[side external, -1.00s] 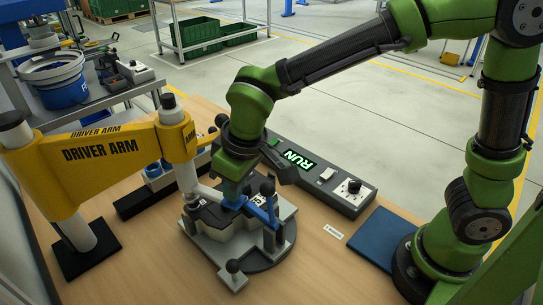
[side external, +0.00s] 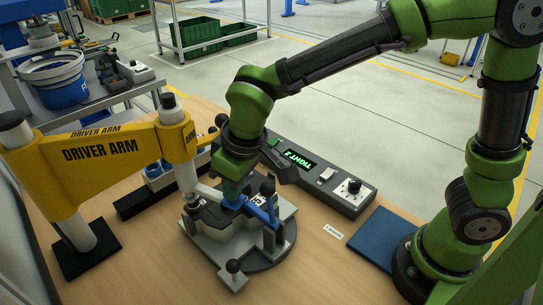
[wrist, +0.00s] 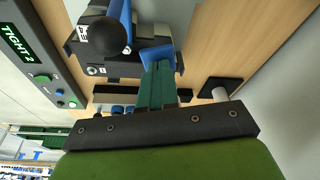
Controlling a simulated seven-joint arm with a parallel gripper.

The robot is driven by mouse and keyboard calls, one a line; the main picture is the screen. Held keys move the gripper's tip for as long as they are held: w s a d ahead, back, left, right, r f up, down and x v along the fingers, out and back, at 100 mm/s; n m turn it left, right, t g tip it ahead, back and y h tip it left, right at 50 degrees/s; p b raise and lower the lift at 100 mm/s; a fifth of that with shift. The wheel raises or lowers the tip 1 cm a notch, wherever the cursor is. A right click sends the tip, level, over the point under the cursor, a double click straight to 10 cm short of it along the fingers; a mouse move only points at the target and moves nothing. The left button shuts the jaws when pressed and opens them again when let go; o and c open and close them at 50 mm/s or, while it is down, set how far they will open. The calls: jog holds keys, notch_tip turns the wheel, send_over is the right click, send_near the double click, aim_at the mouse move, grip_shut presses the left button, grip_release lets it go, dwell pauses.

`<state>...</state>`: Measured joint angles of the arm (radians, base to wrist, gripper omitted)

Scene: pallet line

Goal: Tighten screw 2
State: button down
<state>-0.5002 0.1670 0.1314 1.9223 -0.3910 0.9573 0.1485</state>
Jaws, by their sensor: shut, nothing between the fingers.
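The yellow driver arm (side external: 100,148) reaches over the fixture from the left, and its spindle (side external: 186,176) stands down at the left side of the dark workpiece (side external: 213,212). The workpiece sits in a grey fixture (side external: 234,277) with blue parts (side external: 262,214). My gripper (side external: 234,197) is shut and empty, low over the fixture. In the wrist view its green fingers (wrist: 157,72) are together beside a blue part (wrist: 156,54). The controller display (side external: 298,160) reads TIGHT 2, also in the wrist view (wrist: 17,43). The screws cannot be made out.
The controller box (side external: 325,186) with a switch and knob lies behind and right of the fixture. A blue pad (side external: 377,239) lies near my base. The wooden table (side external: 310,275) is clear at the front right.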

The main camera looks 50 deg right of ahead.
jog(key=shift+f, duration=0.3)
jog(key=shift+r, duration=0.1)
dwell(1.2)
jog(key=w+v, duration=0.2)
jog(key=v, duration=0.7)
jog(key=shift+a+r, duration=0.25)
jog(key=shift+a, duration=0.05)
dwell(0.5)
jog(key=s+d+m+t, duration=0.2)
jog(key=s+d, duration=0.3)
jog(key=d, duration=0.4)
jog(key=s+d+m+t+y, duration=0.1)
jog(key=s+d+m, duration=0.4)
jog(key=d, duration=0.5)
jog(key=shift+s+f+m+t, duration=0.3)
jog(key=shift+f+t, duration=0.05)
jog(key=shift+t, duration=0.45)
jog(key=c, duration=1.8)
grip_release()
jog(key=shift+d, duration=0.1)
